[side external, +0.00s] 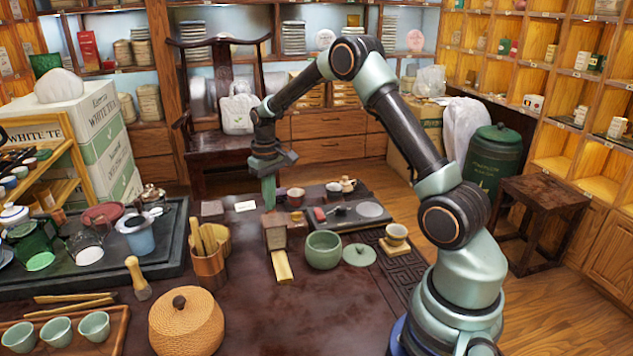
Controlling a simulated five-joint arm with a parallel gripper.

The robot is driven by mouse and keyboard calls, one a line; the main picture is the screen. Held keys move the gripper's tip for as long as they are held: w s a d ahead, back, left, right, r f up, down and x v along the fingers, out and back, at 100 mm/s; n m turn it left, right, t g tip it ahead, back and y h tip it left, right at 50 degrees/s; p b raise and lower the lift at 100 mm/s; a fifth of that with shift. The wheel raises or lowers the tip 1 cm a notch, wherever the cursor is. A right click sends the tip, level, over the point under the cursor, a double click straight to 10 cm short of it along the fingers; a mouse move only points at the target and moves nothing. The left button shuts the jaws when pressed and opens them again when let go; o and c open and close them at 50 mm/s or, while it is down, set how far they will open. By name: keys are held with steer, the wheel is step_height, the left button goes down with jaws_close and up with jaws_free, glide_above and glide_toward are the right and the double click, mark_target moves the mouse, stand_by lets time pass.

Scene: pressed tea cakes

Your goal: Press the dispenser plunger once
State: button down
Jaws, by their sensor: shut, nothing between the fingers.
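My gripper (269,203) points straight down, shut and empty. Its tip is just above, or behind, the top of a small brown block-shaped box (275,236) on the dark table. A pale yellow chute-like piece (282,267) extends from the box's front toward the camera. This box looks like the dispenser, but no plunger can be made out. I cannot tell whether the fingertips touch it.
A green pot (323,250) and its lid (359,254) stand to the right. A wooden tool holder (209,268) is to the left, and a woven lidded jar (186,322) is in front. A dark tray (349,223) lies behind right. The front middle table is clear.

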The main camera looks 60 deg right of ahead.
steer(key=shift+f, duration=1.2)
steer(key=shift+r, duration=2.8)
